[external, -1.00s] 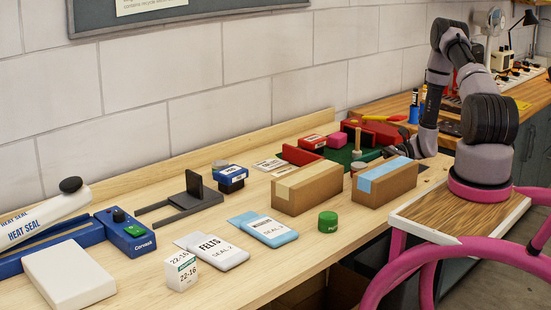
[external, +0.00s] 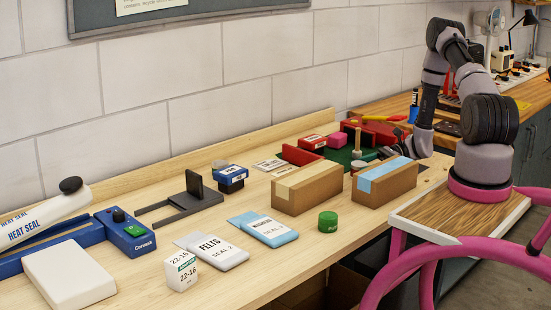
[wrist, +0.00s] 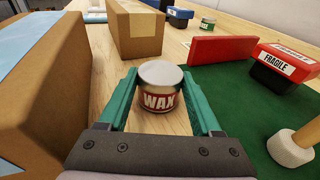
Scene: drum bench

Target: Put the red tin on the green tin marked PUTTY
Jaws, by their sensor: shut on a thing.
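The red tin, with a silver lid and a red label reading WAX (wrist: 159,88), stands upright between the teal fingers of my gripper (wrist: 160,92) in the wrist view. The fingers are shut on its two sides. It appears to be on or very near the wooden bench top. In the external view the tin (external: 357,168) shows small behind the blue-taped carton, partly hidden.
A red FRAGILE box (wrist: 283,66) sits on a green mat (wrist: 240,105). Another tin with a green-and-white label (wrist: 208,25) stands farther off.

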